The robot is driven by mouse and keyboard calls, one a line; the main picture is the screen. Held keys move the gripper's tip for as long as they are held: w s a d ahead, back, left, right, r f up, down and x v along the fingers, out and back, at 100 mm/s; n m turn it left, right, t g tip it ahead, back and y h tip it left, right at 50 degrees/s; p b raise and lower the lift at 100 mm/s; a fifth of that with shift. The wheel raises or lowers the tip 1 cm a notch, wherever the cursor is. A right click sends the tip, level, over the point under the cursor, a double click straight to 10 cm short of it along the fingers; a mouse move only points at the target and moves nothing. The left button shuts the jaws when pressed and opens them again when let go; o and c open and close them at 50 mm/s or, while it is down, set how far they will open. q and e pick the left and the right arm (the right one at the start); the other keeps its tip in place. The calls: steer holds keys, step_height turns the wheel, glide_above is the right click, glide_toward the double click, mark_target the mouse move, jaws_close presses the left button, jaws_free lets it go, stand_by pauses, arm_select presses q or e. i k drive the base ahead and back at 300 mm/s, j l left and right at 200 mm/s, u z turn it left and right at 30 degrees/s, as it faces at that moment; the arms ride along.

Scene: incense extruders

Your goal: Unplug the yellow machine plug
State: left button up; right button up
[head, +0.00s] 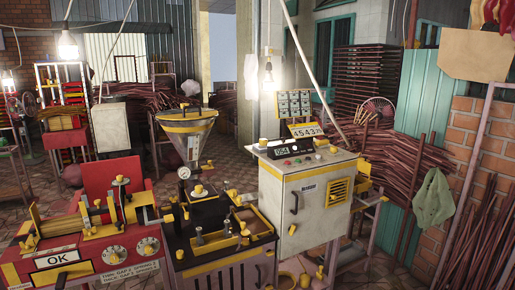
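A grey control cabinet (322,212) with yellow trim, a black handle and a yellow vent stands right of centre. A black machine with yellow edges (215,262) stands left of it, below a metal funnel with a yellow rim (187,143). Several small yellow caps or knobs show on these machines, including one (244,233) on the black machine's top. I cannot tell which of them, if any, is the yellow machine plug; no cord clearly runs to one. Neither of my grippers is in view.
A red machine (103,256) with dials and an "OK" label fills the lower left. Bundles of dark sticks (392,165) crowd the right and back. A green cloth (433,198) hangs at right. Tiled floor shows at the lower right and behind the machines.

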mark_target(262, 142)
steer(key=i+j+z, duration=0.1)
steer(key=i+l+u, duration=0.35)
steer(key=l, duration=0.2)
steer(key=i+l+u, duration=0.3)
steer(key=l, duration=0.35)
steer(key=i+l+u, duration=0.2)
steer(key=l, duration=0.15)
steer(key=i+l+u, duration=0.15)
steer(key=l, duration=0.2)
steer(key=k, duration=0.05)
